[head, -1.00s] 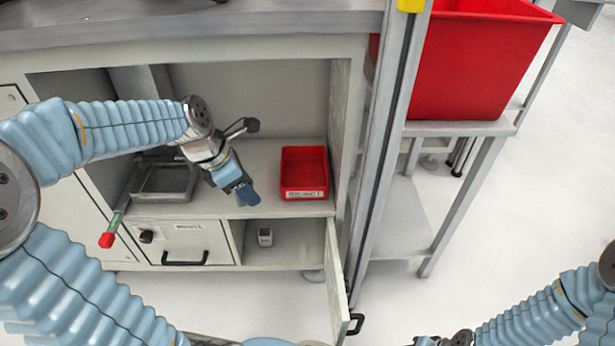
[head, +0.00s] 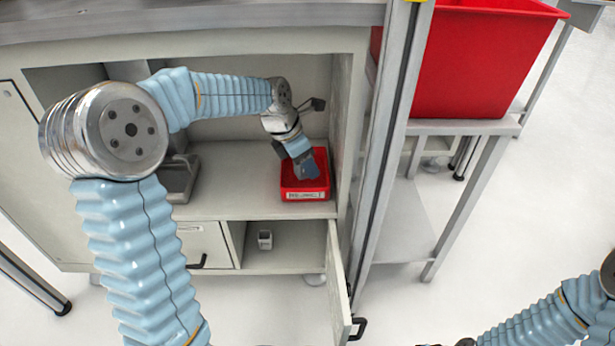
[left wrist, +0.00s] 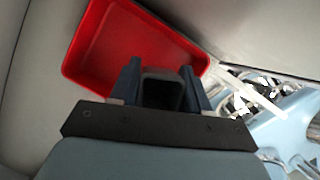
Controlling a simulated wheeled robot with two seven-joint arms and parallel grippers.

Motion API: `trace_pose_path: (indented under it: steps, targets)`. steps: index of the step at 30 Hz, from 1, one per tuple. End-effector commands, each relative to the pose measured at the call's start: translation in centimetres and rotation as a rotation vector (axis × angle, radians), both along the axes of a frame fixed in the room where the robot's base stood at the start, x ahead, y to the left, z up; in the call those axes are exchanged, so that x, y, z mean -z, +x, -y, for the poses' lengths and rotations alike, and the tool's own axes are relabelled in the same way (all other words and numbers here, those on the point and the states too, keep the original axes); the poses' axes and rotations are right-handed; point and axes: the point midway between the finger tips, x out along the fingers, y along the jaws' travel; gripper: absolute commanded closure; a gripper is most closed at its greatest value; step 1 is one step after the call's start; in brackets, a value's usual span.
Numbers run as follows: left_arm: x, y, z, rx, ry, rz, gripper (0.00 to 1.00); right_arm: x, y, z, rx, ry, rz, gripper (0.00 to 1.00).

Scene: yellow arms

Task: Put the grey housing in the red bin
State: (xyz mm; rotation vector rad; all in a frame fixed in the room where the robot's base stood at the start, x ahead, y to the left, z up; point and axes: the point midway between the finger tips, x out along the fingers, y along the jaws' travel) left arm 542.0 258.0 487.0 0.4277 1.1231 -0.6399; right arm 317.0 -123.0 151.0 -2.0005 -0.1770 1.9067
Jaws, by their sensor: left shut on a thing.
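The red bin (head: 322,170) is a small open tray with a label on its front, on the cabinet's middle shelf. My left gripper (head: 307,172) reaches in from the left and its fingertips are over the bin, pointing down. In the left wrist view the gripper (left wrist: 161,85) is shut on the grey housing (left wrist: 162,92), a dark hollow block between the two blue fingers. The bin's red floor and wall (left wrist: 90,45) show behind it. In the head view the gripper hides the housing. Only part of my right arm shows at the bottom right; its fingers are out of view.
The cabinet door (head: 339,285) hangs open below the bin. A grey post (head: 385,150) rises right of the cabinet, and a large red container (head: 470,60) stands on a side table beyond. A dark tray (head: 178,180) is left on the shelf.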

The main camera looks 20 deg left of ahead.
Motion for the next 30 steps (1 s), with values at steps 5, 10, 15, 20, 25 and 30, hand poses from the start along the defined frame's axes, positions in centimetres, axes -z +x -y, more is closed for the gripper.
trace_pose_path:
  steps: [5, 10, 15, 20, 25, 30]
  targets:
    - [3.4, -0.1, 0.0, -0.001, -0.001, -0.003, 0.88, 1.5, 0.1, 0.0, 0.002, 0.000, 0.002, 0.57]
    - [4.6, 0.4, 0.2, 0.001, 0.000, 0.000, 0.88, 2.0, 0.1, 0.0, 0.003, -0.002, 0.004, 0.57]
    - [4.4, 0.3, 0.2, 0.001, 0.000, 0.000, 0.88, 1.9, 0.1, 0.0, 0.003, -0.001, 0.004, 0.57]
    - [4.7, 0.3, 0.2, 0.000, -0.001, 0.001, 0.51, 2.0, 0.1, 0.0, 0.003, -0.001, 0.004, 0.57]
    - [4.7, 0.3, 0.2, 0.000, 0.000, 0.000, 0.43, 1.9, 0.1, 0.0, 0.003, -0.001, 0.004, 0.57]
    - [4.6, 0.3, 0.2, 0.001, 0.000, 0.000, 0.43, 1.9, 0.1, 0.0, 0.003, -0.001, 0.004, 0.57]
